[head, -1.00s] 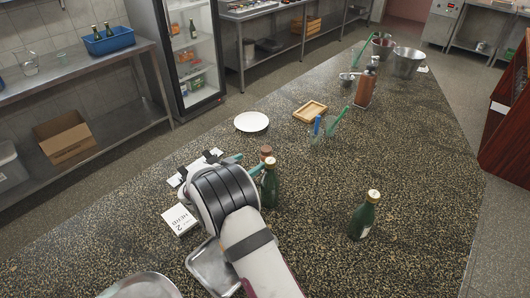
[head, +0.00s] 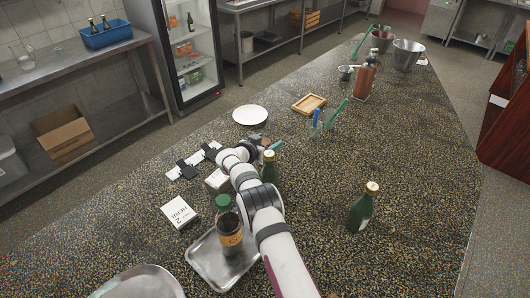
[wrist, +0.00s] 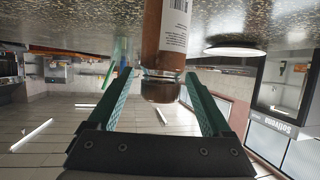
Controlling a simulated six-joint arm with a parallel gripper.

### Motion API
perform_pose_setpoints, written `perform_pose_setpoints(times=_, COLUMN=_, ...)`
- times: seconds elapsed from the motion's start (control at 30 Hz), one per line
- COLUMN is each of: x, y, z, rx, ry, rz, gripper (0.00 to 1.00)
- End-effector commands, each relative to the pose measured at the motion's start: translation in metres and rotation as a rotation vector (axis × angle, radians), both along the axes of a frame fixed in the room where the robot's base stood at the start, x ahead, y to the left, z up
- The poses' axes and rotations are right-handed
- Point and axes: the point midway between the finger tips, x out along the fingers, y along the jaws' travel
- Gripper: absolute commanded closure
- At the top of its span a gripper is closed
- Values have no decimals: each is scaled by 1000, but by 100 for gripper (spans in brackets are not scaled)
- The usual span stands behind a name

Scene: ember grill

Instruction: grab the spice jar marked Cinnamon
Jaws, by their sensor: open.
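A brown spice jar (wrist: 165,35) with a dark lid fills the top middle of the wrist view, which is upside down. A white barcode label shows on it, but no name is readable, so I cannot tell if it is marked Cinnamon. My gripper (wrist: 157,82) is open, with its green fingers on either side of the jar's lid end. I see no clear contact. In the head view my gripper (head: 264,143) is low over the counter, just behind a green bottle (head: 269,167), and the jar is mostly hidden there.
Another green bottle (head: 361,208) stands to the right. A dark bottle (head: 229,228) stands on a metal tray (head: 205,270) by my arm. A white plate (head: 250,115), a wooden tray (head: 309,104) and a glass (head: 315,128) lie beyond.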

Motion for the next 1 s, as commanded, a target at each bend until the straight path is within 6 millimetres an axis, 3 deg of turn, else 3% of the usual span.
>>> perform_pose_setpoints(times=0.37, x=9, y=-6, z=-4, rx=0, ry=0, rz=2, gripper=17)
perform_pose_setpoints(times=0.8, x=9, y=-6, z=-4, rx=0, ry=0, rz=2, gripper=96)
perform_pose_setpoints(times=0.83, x=9, y=-6, z=-4, rx=0, ry=0, rz=1, gripper=100)
perform_pose_setpoints(times=1.0, x=9, y=-6, z=-4, rx=0, ry=-1, rz=2, gripper=100)
